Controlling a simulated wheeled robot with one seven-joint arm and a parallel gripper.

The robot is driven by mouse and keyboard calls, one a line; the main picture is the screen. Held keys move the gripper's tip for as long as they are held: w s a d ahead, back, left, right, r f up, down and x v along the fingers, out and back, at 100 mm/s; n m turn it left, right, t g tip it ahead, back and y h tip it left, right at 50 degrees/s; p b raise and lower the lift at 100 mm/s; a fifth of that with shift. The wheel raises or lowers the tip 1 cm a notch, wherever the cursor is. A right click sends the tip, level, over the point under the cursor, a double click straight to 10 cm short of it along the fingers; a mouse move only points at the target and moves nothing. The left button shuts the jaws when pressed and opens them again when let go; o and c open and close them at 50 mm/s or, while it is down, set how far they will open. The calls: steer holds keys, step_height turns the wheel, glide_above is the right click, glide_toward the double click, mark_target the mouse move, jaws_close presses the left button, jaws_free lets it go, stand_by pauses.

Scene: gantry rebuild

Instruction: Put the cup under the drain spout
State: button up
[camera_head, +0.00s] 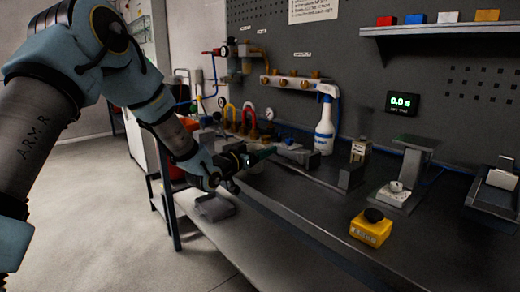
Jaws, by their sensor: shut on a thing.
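My gripper (262,155) is stretched out to the right over the left part of the dark bench. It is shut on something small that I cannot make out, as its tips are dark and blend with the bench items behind. A small pale cup-like piece (396,186) sits on a grey stand (390,198) on the right of the bench, well apart from my gripper. I cannot tell whether it is the task's cup. I cannot pick out the drain spout for certain; brass outlets show on a wall manifold (292,82).
A white spray bottle (325,128) stands at the back of the bench. A yellow box with a black button (371,229) is near the front edge. Coloured hoops and gauges (249,116) stand behind my gripper. The bench (300,200) is clear between my gripper and the yellow box.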

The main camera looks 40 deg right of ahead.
steer(key=shift+f, duration=0.1)
steer(key=o, duration=1.2)
steer(key=shift+c, duration=0.2)
steer(key=shift+a+f, duration=0.1)
steer(key=s+a+b, duration=0.2)
steer(key=a, duration=0.8)
steer(key=shift+a+b, duration=0.2)
steer(key=shift+b, duration=0.2)
steer(key=shift+s, duration=0.1)
